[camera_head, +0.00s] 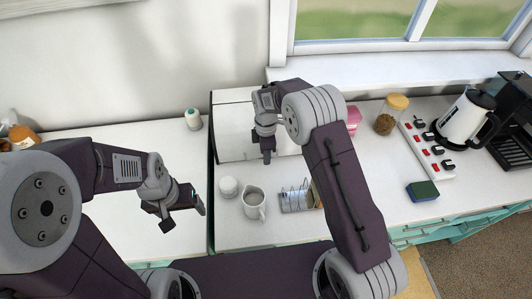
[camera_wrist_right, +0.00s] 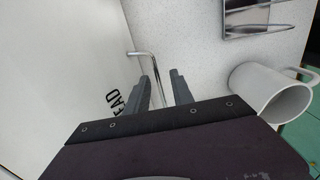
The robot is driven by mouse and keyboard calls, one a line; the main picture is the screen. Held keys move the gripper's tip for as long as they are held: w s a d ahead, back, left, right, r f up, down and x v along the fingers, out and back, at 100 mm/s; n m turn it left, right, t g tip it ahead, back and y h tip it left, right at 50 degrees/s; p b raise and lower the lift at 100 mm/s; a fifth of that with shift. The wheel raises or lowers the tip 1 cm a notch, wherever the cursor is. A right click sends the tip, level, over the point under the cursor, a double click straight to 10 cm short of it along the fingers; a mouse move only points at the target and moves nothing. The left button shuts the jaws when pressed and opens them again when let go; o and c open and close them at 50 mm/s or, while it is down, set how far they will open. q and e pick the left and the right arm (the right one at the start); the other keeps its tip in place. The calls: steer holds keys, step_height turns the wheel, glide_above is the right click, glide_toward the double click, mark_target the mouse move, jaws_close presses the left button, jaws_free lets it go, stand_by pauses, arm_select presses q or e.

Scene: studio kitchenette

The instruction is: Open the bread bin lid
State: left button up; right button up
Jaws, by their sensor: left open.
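The bread bin (camera_head: 232,132) is a white box with a dark side, standing against the back wall. Its lid looks closed, and part of its front is hidden behind my right arm. In the right wrist view the white lid (camera_wrist_right: 60,70) carries dark letters, and a thin metal bar handle (camera_wrist_right: 150,53) stands out from it. My right gripper (camera_head: 267,157) is in front of the bin. Its two fingers (camera_wrist_right: 160,78) are apart, with the handle bar seen between them; contact cannot be told. My left gripper (camera_head: 184,214) is open and empty above the white counter at left, away from the bin.
A jar (camera_head: 390,115), power strip (camera_head: 425,148), kettle (camera_head: 465,115) and sponge (camera_head: 422,190) are to the right. The left counter is mostly clear.

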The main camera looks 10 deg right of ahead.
steer(key=shift+w, duration=0.15)
jaws_close()
stand_by(1.2)
